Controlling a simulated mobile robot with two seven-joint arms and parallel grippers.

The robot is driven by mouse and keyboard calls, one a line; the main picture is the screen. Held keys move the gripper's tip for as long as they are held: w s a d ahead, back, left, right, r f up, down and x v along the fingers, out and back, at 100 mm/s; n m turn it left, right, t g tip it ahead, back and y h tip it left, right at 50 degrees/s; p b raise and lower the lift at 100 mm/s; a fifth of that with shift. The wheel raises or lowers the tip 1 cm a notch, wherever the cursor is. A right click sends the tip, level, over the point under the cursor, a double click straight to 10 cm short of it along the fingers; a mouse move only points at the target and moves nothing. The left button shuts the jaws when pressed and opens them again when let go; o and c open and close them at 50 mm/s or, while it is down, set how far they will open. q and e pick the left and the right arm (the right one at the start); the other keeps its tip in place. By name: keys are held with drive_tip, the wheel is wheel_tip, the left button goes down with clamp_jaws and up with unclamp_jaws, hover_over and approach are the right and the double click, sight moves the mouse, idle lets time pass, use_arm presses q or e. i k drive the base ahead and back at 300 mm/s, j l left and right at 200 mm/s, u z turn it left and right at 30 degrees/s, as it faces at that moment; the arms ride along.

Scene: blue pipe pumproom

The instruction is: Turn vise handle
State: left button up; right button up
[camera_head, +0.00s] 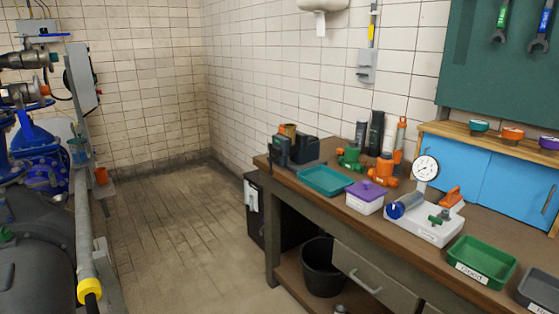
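A dark, blocky object (304,149) stands at the far left end of the workbench and may be the vise. A second dark upright part (280,151) is beside it, with a small orange-brown piece (288,130) showing behind and between them. At this size I cannot make out a vise handle. Neither of my grippers is in view.
The workbench (335,172) holds a teal tray (323,181), a purple-lidded box (365,199), a white gauge unit (432,231) and a green bin (481,262). A black bucket (321,268) is beneath. Pipes and machinery fill the left. The tiled floor (180,230) between is clear.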

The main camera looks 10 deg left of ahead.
sight(271, 158)
drive_tip(key=z, duration=0.75)
drive_tip(key=j+z, duration=0.1)
drive_tip(key=z, duration=0.65)
drive_tip(key=j+z, duration=0.1)
drive_tip(key=z, duration=1.35)
drive_tip(key=j+z, duration=0.1)
drive_tip(key=z, duration=0.65)
drive_tip(key=k+z, duration=0.1)
drive_tip(key=z, duration=2.55)
drive_tip(key=k+l+z, duration=0.1)
drive_tip(key=z, duration=0.3)
drive_tip(key=l+z, duration=0.1)
drive_tip(key=z, duration=0.35)
drive_tip(key=l+z, duration=0.1)
drive_tip(key=z, duration=0.3)
drive_tip(key=k+l+z, duration=0.1)
drive_tip(key=l+z, duration=0.15)
drive_tip(key=l, duration=0.25)
drive_tip(key=k+l+z, duration=0.1)
drive_tip(key=l+z, duration=0.15)
drive_tip(key=l, duration=1.3)
drive_tip(key=z, duration=0.05)
